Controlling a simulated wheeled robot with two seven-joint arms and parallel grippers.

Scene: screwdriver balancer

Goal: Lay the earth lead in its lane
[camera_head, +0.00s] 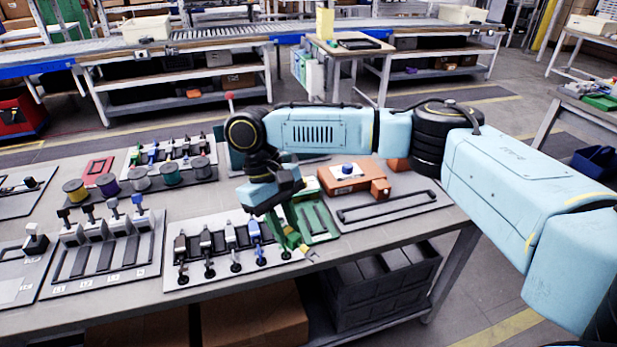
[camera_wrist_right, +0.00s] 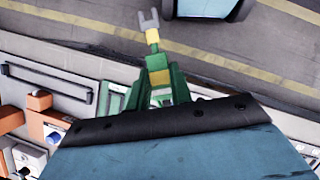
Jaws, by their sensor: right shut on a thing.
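My right gripper (camera_head: 281,226) points down over the right part of the table, at the right end of the lead board. It is shut on the green earth lead (camera_head: 292,239), which has a yellow band and a grey forked end pointing to the lower right. A board with dark, numbered lanes (camera_head: 105,255) lies to the left. Which lane is the earth lead's cannot be told. My left gripper is not in view.
A lead board (camera_head: 190,281) with several black, grey and blue-topped leads lies left of my gripper. A green tray (camera_head: 325,236), an orange box (camera_head: 345,181) and a grey slotted plate (camera_head: 425,208) lie to the right. Several wire spools (camera_head: 139,181) stand behind.

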